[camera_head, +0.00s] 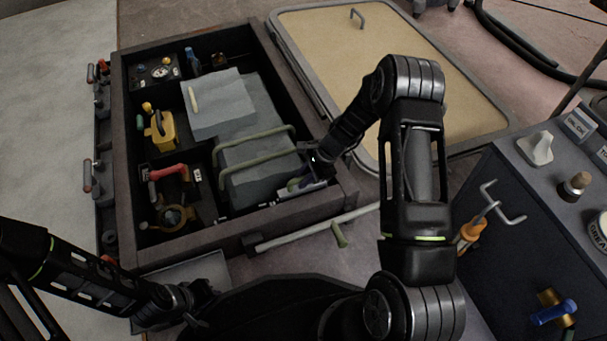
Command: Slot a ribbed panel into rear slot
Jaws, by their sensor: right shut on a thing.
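My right gripper (306,172) reaches down into the front right corner of the open dark box. It is shut on a small pale piece (313,188), seen nearly edge-on and low by the front wall. This looks like the ribbed panel, but its ribs cannot be made out and the fingers partly hide it. The rear slot cannot be clearly picked out. My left gripper (198,302) is low in front of the box, away from it; its dark fingers blend together.
The open box (302,219) holds grey blocks (216,104), two green rails (262,157), a yellow fitting (160,131) and a red-handled valve (167,171). A beige hatch lid (400,60) lies behind right. A dark cabinet (500,260) with fittings stands at right.

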